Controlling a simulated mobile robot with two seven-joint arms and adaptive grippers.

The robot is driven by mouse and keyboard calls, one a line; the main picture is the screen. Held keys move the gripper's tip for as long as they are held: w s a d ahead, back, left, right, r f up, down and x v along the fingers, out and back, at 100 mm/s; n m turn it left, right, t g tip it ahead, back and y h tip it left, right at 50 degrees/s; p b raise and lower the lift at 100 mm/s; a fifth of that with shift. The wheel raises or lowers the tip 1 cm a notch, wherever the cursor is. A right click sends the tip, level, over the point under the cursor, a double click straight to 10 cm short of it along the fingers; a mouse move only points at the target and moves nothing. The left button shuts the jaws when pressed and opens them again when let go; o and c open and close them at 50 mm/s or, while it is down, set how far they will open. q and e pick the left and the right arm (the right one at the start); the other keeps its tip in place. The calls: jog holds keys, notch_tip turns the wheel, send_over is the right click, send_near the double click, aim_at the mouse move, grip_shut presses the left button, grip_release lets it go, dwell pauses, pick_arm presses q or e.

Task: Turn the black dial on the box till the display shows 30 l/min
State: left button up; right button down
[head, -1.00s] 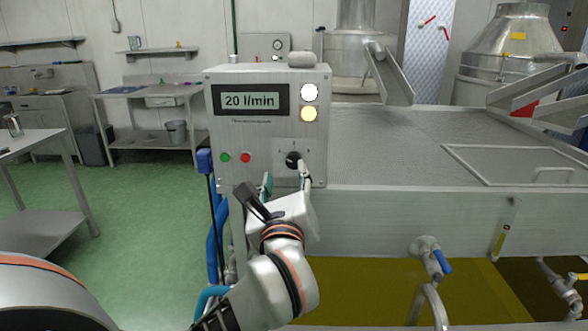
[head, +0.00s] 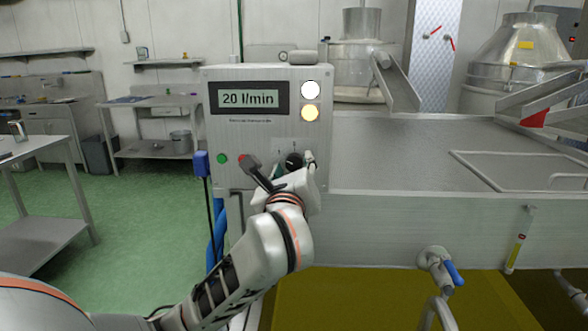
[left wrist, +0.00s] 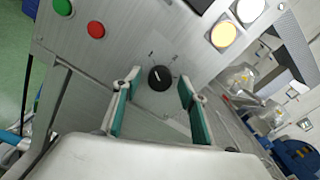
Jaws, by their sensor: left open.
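The grey metal control box (head: 222,133) faces me, and its display (head: 249,98) reads 20 l/min. The black dial (head: 293,160) sits low on the box's front, partly hidden by my gripper in the head view. In the left wrist view the dial (left wrist: 160,78) shows whole, with a white pointer mark and small scale marks around it. My left gripper (head: 291,170) is open at the dial. In the left wrist view its green-padded fingers (left wrist: 157,100) stand on either side of the dial, apart from it. My right gripper is not in view.
A green button (head: 222,158) and a red button (left wrist: 96,29) are left of the dial. A white lamp (head: 310,90) and a yellow lamp (head: 310,112) are at the upper right. A steel vat (head: 400,150) extends right of the box. A valve with a blue handle (head: 453,272) is below it.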

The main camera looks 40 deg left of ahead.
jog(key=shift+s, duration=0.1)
pick_arm(q)
jog(key=c, duration=1.1)
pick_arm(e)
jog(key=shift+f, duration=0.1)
pick_arm(q)
jog(key=shift+r, duration=0.1)
